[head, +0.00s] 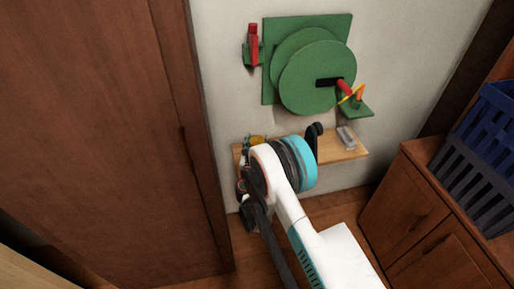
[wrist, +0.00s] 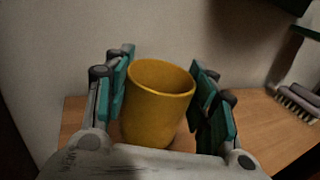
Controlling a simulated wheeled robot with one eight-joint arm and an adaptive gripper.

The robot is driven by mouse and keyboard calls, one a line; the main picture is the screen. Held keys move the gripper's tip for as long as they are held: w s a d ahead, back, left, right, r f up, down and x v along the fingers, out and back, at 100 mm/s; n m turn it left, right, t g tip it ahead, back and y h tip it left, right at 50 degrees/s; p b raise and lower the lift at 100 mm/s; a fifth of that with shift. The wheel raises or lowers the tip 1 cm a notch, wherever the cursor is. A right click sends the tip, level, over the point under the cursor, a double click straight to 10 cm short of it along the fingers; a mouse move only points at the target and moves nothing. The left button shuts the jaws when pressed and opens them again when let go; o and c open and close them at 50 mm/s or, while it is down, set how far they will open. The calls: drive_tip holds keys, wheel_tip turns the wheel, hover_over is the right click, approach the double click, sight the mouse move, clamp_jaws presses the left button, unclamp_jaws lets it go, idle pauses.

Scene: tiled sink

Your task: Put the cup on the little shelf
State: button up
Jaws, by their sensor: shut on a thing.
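The yellow cup (wrist: 160,105) stands about upright between the two teal-padded fingers of my gripper (wrist: 165,85) in the wrist view. The fingers are shut on its sides and its open rim faces up. Its lower part is partly hidden by my wrist. The little wooden shelf (wrist: 258,130) lies under and around it; I cannot tell whether the cup's base touches the wood. In the head view the shelf (head: 330,152) is fixed low on the wall, and my arm covers its left half. Only a small yellow patch of the cup (head: 257,139) shows there.
A brush (wrist: 297,100) lies at the shelf's right end. A green disc device (head: 318,78) with red handles hangs on the wall above. A brown wardrobe (head: 110,130) stands left. A low cabinet (head: 425,215) with blue crates (head: 485,150) stands right. Bare shelf shows right of the cup.

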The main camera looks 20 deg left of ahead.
wheel_tip(320, 180, down, 2)
drive_tip(key=o, duration=1.1)
drive_tip(key=shift+r, duration=0.1)
drive_tip(key=shift+c, duration=0.2)
drive_tip(key=shift+s, duration=0.1)
